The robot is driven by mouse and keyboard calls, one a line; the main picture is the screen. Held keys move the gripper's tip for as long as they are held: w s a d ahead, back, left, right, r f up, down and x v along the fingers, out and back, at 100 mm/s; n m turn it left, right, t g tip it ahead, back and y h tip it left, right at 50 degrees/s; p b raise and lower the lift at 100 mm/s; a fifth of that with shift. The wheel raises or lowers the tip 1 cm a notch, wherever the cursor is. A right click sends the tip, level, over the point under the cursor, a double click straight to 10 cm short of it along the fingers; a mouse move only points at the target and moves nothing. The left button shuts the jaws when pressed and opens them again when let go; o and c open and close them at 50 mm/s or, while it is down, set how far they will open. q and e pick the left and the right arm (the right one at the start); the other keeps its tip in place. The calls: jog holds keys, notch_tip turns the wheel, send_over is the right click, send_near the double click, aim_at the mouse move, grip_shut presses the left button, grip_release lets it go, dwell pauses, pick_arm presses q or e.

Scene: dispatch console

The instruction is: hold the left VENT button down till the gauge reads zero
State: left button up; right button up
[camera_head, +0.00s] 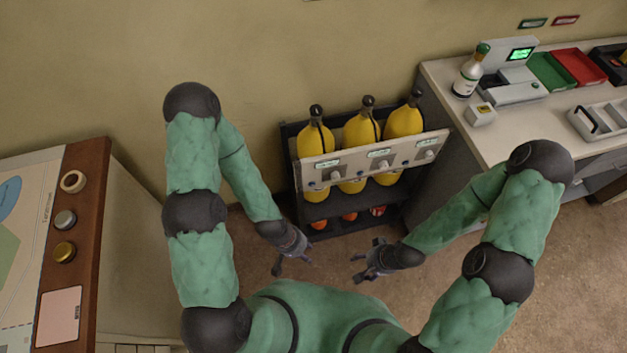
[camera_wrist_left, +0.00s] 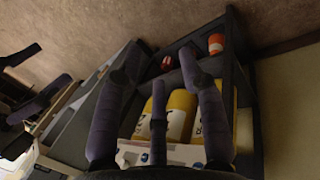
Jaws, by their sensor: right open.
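A pale panel (camera_head: 346,160) runs across the front of a dark rack with three yellow cylinders; it carries three labelled units with small displays, white knobs and small blue spots. The left unit's display (camera_head: 327,163) is too small to read, and I cannot make out which part is the VENT button. My left gripper (camera_head: 293,266) is open and empty, below and in front of the rack's left side, apart from the panel. In the left wrist view, the panel (camera_wrist_left: 180,155) shows partly hidden behind its spread fingers. My right gripper (camera_head: 357,266) is open and empty, in front of the rack.
The dark rack (camera_head: 288,150) stands against the wall; its lower shelf holds orange-red items (camera_head: 349,216). A counter (camera_head: 500,140) at right carries a bottle (camera_head: 470,72), a device, trays and a small box. A map desk (camera_head: 88,230) stands at left. Floor between is clear.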

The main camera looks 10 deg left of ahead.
dwell(0.4)
pick_arm(q)
grip_shut()
dwell(1.1)
